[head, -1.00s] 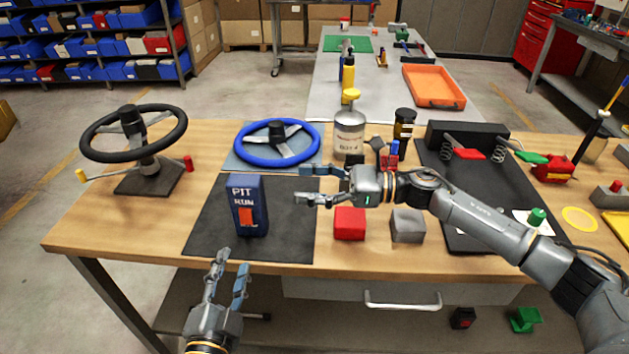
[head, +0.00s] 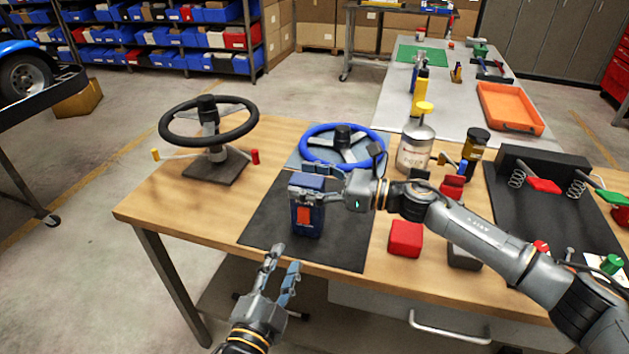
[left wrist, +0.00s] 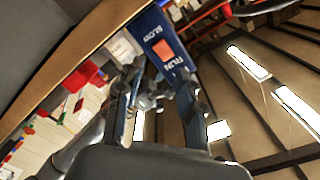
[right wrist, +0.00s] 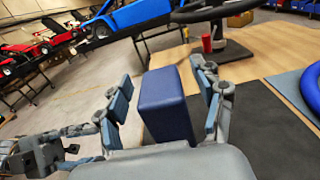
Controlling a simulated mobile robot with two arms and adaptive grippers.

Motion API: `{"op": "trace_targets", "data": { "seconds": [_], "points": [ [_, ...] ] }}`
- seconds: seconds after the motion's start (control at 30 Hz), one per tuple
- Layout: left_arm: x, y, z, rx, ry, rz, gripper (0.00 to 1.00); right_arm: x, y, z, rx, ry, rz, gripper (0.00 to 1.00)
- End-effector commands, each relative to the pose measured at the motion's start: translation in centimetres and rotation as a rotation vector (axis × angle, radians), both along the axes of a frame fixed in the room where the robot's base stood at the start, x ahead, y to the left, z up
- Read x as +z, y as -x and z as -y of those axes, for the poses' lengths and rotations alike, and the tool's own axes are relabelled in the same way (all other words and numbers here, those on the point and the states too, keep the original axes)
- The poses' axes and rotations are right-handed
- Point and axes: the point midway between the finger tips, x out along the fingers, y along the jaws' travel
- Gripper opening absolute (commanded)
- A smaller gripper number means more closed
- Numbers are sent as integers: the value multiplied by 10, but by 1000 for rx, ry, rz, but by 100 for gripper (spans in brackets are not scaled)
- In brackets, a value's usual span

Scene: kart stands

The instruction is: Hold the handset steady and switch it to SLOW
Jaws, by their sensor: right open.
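The handset (head: 296,218) is a dark blue upright box on the dark mat (head: 262,222). An orange switch (head: 303,214) is on its front. In the left wrist view the handset (left wrist: 149,22) shows RUN and SLOW lettering at either end of the orange switch (left wrist: 165,48); which way it is set I cannot tell. My right gripper (head: 312,181) is open around the handset's top, a finger on each side. In the right wrist view the handset (right wrist: 166,103) stands between the fingers with small gaps. My left gripper (head: 282,258) is open and empty, low in front of the handset.
A black steering wheel (head: 208,135) on a stand is at the left. A blue wheel (head: 312,132) lies behind the handset. A red block (head: 405,239) and a grey block (head: 464,257) are right of the mat. A metal bottle (head: 415,150) stands behind my right arm.

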Motion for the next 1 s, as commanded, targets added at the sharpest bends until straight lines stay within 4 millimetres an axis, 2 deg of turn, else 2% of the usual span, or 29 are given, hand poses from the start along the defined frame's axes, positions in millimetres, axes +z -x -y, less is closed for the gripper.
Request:
{"op": "trace_targets", "data": {
  "seconds": [0.13,0.47,0.67,0.77,1.0],
  "points": [
    [0,0,0,0,0,0,38,0,0,0,0,0,0,68],
    [0,0,0,0,0,0,38,0,0,0,0,0,0,1],
    [1,1,-1,2,63,-24,0,0,0,0,0,0,0,0],
    [3,3,-2,8,190,-73,0,0,0,0,0,0,0,0],
    [9,13,-7,35,707,-269,0,0,0,0,0,0,-1,0]
  ]
}}
